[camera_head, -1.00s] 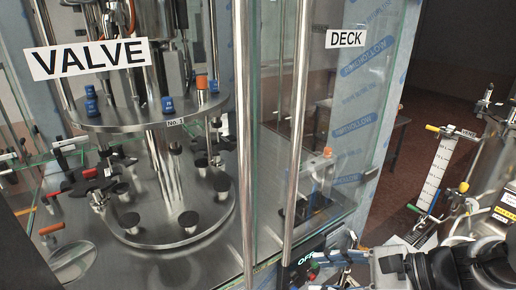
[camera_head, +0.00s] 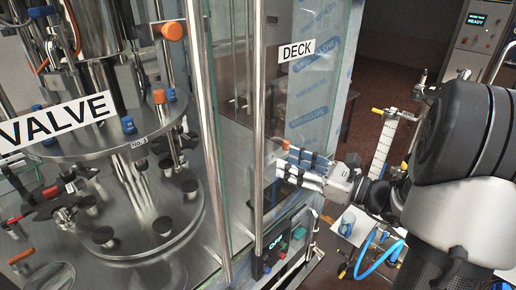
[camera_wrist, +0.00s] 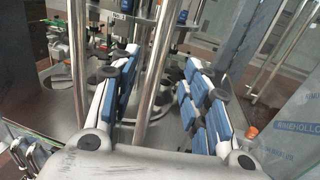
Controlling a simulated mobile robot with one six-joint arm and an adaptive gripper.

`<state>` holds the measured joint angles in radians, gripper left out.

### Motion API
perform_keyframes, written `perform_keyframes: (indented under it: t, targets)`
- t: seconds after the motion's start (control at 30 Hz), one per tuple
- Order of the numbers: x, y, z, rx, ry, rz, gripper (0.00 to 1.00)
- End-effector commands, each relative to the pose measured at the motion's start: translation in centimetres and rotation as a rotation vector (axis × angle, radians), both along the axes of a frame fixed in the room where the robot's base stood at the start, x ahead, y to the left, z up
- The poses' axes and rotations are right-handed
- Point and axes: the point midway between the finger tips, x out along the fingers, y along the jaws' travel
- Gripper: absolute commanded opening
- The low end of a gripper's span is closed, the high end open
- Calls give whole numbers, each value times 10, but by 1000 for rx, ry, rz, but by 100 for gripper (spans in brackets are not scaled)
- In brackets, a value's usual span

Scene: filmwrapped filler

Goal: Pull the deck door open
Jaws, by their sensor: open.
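The deck door (camera_head: 300,100) is a tall glass panel with a "DECK" label (camera_head: 297,50), and it looks shut. A vertical steel bar handle (camera_head: 258,120) runs along its left side. My gripper (camera_head: 283,163) is just right of this bar in the head view, with a small gap showing between fingertips and bar. In the wrist view, my blue-padded fingers (camera_wrist: 160,72) are spread, and a steel bar (camera_wrist: 158,60) shows between them, touching neither pad. Its depth relative to the fingertips is hard to tell.
A second vertical bar (camera_head: 213,165) stands left of the handle, near the "VALVE" label (camera_head: 57,118). A control box (camera_head: 268,250) sits low below the handle.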

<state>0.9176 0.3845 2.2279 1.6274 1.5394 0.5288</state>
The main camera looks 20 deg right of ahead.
Motion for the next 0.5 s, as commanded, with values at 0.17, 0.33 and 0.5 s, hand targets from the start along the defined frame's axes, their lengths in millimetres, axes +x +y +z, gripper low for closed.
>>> perform_keyframes:
  t: [0.17,0.33,0.5]
  targets:
    - [33,24,1,0,1,6,43]
    - [60,42,1,-1,1,5,43]
    - [77,53,1,-1,0,3,43]
